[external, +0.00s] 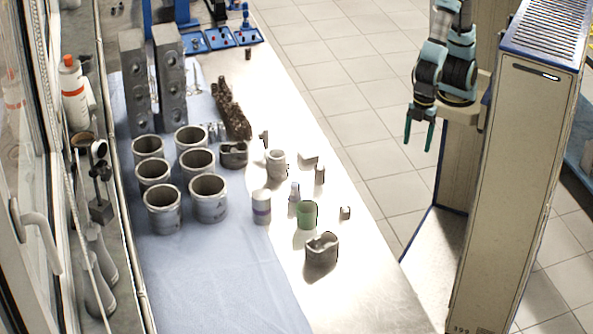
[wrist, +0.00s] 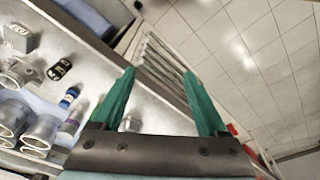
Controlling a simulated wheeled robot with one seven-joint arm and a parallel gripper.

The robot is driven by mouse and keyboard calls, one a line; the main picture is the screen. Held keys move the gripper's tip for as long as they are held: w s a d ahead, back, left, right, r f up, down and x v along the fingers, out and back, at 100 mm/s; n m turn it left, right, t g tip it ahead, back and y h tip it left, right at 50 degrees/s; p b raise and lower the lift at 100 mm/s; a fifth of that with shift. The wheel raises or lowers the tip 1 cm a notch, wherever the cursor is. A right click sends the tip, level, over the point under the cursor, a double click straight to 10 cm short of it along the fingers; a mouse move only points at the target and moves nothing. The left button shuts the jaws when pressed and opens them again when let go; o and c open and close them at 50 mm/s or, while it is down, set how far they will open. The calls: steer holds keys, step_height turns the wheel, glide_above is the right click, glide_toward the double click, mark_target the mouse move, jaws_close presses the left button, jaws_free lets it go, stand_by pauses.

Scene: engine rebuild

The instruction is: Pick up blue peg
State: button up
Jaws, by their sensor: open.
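My gripper (external: 419,136) is open and empty, its two green fingers pointing down over the floor to the right of the table. In the wrist view my gripper (wrist: 158,73) shows nothing between its fingertips except background. A small upright peg with pale blue on it (external: 295,192) stands on the table beside a green cup (external: 307,217), well to the left of my gripper. A small blue and white piece (wrist: 69,98) lies left of the fingers in the wrist view; I cannot tell for certain that it is the same peg.
The table (external: 345,290) holds several grey cylinder sleeves (external: 208,200), a purple-banded cylinder (external: 261,208), a piston-like part (external: 321,252) and two grey blocks (external: 168,85). A tall cabinet (external: 515,170) stands at right. Tiled floor is clear between table and arm.

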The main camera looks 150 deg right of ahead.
mark_target(293, 190)
stand_by(0.4)
